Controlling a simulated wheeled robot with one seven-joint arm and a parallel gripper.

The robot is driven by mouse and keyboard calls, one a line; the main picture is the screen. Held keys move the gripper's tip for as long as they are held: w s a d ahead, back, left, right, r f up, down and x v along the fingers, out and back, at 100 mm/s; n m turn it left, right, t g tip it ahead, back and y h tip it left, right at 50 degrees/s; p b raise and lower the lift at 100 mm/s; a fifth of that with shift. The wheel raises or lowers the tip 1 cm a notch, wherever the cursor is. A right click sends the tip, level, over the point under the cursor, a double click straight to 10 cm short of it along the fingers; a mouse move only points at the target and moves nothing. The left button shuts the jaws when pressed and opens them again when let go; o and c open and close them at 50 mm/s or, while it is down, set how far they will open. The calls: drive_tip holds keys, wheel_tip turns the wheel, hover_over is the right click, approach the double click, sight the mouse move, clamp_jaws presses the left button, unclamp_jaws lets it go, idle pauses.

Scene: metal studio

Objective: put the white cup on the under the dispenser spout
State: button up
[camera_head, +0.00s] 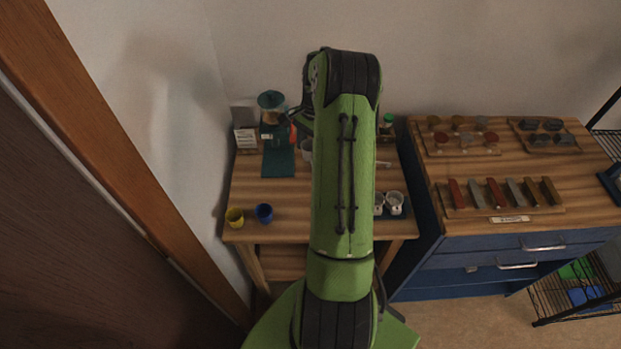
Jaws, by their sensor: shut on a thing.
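The dispenser (271,102) stands at the back left of the wooden table, with a dark teal round top and a clear amber-tinted body. Its spout is too small to make out. A dark teal mat (278,163) lies in front of it. My gripper (302,128) is just right of the dispenser, mostly hidden by my green arm. It is shut on a white cup (306,148), which shows only in part beside the arm, to the right of the mat. I cannot tell whether the cup touches the table.
A yellow cup (235,218) and a blue cup (264,213) stand at the table's front left. A box with a white label (245,138) stands left of the dispenser. A blue-drawer cabinet (480,262) adjoins on the right.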

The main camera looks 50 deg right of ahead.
wheel_tip(320, 180, down, 16)
drive_tip(key=b, duration=1)
drive_tip(key=shift+r+b, duration=0.25)
drive_tip(key=shift+b, duration=0.05)
drive_tip(key=shift+w+r, duration=0.1)
drive_tip(key=shift+r, duration=0.05)
drive_tip(key=shift+c, duration=0.4)
drive_tip(key=o, duration=0.8)
drive_tip(key=r+p, duration=0.1)
drive_tip(key=r, duration=0.3)
drive_tip(key=d+r+p, duration=0.1)
drive_tip(key=r, duration=0.3)
drive_tip(key=r+p, duration=0.1)
drive_tip(key=r, duration=0.3)
drive_tip(key=shift+d, duration=0.35)
